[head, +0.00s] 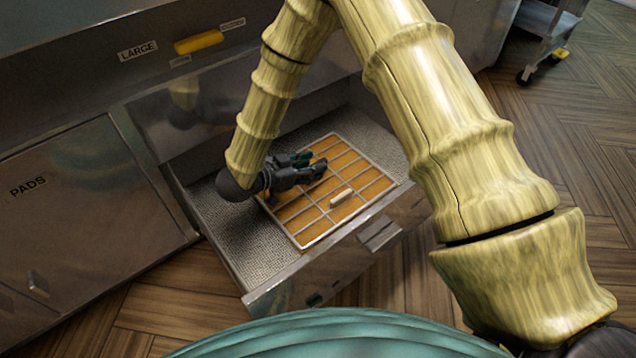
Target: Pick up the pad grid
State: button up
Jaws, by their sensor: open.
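The pad grid (308,224), a flat metal wire grid over an orange-brown pad, lies in an open drawer. A small pale oblong piece (341,198) on its front half looks like a handle. My gripper (318,167) reaches in from the left, low over the back left part of the grid. Its dark fingers are apart and empty, pointing right. The pale piece lies to the front right of the fingertips, apart from them. My gripper hides part of the grid's left side. I cannot tell whether the fingers touch the grid.
The drawer (330,262) has raised metal walls, a grey textured floor and a front handle (380,235). A closed cabinet labelled PADS (80,200) stands left. A yellow handle (198,42) is on the unit above. A cart (545,35) stands far right. Wooden floor lies open on the right.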

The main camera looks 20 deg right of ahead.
jog(key=shift+x, duration=0.9)
grip_shut()
jog(key=shift+r, duration=0.1)
